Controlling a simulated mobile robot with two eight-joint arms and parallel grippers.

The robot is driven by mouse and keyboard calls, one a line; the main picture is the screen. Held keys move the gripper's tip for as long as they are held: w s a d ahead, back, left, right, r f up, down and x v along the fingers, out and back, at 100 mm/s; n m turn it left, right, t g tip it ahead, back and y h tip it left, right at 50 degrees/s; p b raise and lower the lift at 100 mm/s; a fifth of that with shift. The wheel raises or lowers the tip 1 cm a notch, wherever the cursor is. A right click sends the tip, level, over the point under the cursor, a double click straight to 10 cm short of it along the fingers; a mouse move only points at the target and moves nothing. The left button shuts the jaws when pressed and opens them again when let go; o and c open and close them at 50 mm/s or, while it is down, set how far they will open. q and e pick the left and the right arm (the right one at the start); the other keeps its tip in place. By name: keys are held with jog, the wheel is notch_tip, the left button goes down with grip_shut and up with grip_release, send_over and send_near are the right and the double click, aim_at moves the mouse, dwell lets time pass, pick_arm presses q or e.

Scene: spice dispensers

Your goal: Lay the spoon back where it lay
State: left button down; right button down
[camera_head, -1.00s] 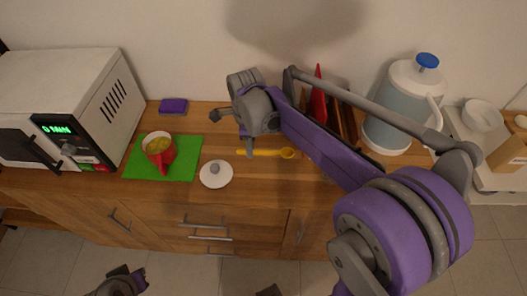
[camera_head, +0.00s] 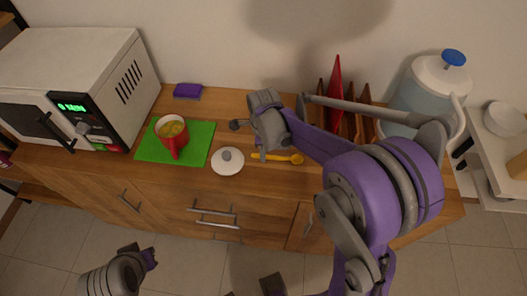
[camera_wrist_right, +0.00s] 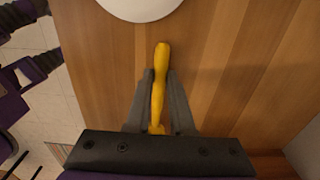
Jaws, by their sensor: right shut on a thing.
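The yellow spoon (camera_head: 285,158) is at the counter top, to the right of a white lid (camera_head: 228,161). It also shows in the right wrist view (camera_wrist_right: 160,70), lengthwise between the fingers. My right gripper (camera_head: 258,146) is shut on the spoon's handle; in the wrist view its two dark fingers (camera_wrist_right: 160,105) flank it. The spoon is at or just above the wood; I cannot tell if it touches. My left gripper (camera_head: 150,255) hangs low in front of the cabinet, away from the counter; I cannot tell whether its jaws are open.
A microwave (camera_head: 75,85) is at the left and a purple sponge (camera_head: 188,91) behind. A red-and-brown rack (camera_head: 336,95) and a blue-lidded water jug (camera_head: 425,90) stand at the right.

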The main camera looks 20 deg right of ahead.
jog(key=shift+f, duration=0.2)
jog(key=c, duration=0.8)
grip_release()
jog(key=shift+r, duration=0.1)
jog(key=shift+r, duration=0.1)
jog(key=shift+r, duration=0.3)
notch_tip(320, 180, up, 11)
jog(key=s+a+f+n+t, duration=0.1)
jog(key=s+n, duration=0.5)
jog(key=n, duration=0.2)
jog(key=s+a+f+n+t, duration=0.1)
jog(key=s+f+n+t, duration=0.1)
jog(key=s+n, duration=0.4)
jog(key=s+a+f+n+t+p, duration=0.1)
jog(key=s+n, duration=0.4)
jog(key=n, duration=0.5)
jog(key=shift+s+f+t, duration=0.3)
jog(key=shift+s+t, duration=0.1)
jog(key=shift+t, duration=0.3)
